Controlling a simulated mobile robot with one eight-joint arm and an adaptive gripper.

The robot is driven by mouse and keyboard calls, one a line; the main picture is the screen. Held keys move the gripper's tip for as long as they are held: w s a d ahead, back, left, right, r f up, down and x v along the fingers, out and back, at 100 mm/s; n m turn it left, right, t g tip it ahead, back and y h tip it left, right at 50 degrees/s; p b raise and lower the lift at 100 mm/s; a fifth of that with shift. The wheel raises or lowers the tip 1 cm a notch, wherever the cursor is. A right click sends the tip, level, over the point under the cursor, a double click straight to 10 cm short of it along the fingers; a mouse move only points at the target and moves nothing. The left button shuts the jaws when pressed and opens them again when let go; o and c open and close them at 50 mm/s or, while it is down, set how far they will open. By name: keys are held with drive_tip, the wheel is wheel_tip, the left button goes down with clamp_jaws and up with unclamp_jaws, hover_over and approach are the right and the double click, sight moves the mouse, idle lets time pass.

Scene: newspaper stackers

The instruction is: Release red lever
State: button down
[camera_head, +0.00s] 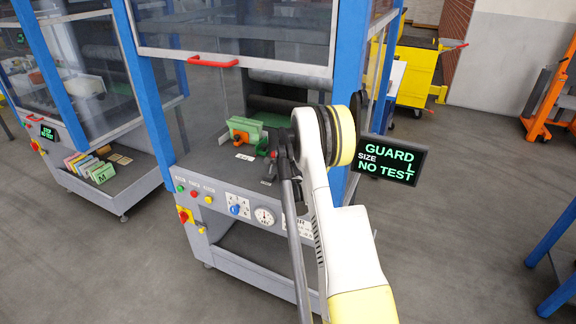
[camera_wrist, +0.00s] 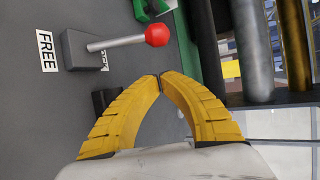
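The red lever shows in the wrist view as a red ball knob (camera_wrist: 156,35) on a metal rod. The rod rises from a grey block (camera_wrist: 82,50) with a "FREE" label (camera_wrist: 47,52) beside it. A second label at the block's other side is partly hidden by the rod. My gripper (camera_wrist: 161,76) has its yellow fingertips together with nothing between them. The tips are a little below the knob in the picture and look apart from it. In the head view my arm covers most of this spot, so the lever cannot be made out clearly there.
Green and orange parts (camera_head: 243,129) sit on the machine's deck, left of my arm. A display (camera_head: 391,159) reads "GUARD SIZE L NO TEST". The raised guard with a red handle (camera_head: 212,62) and blue posts (camera_head: 145,85) frame the opening. Dark rollers (camera_wrist: 252,50) lie close by.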

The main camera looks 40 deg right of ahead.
drive_tip(key=b+x, duration=0.1)
drive_tip(key=x, duration=0.3)
drive_tip(key=shift+f, duration=0.15)
drive_tip(key=shift+w+a+r+b, duration=0.1)
drive_tip(key=shift+a+r+b, duration=0.3)
drive_tip(key=shift+a, duration=0.6)
drive_tip(key=shift+w+a+r+b, duration=0.1)
drive_tip(key=shift+a+r+b, duration=0.1)
drive_tip(key=shift+a+r, duration=0.55)
drive_tip(key=shift+a+f, duration=0.2)
drive_tip(key=shift+a, duration=0.1)
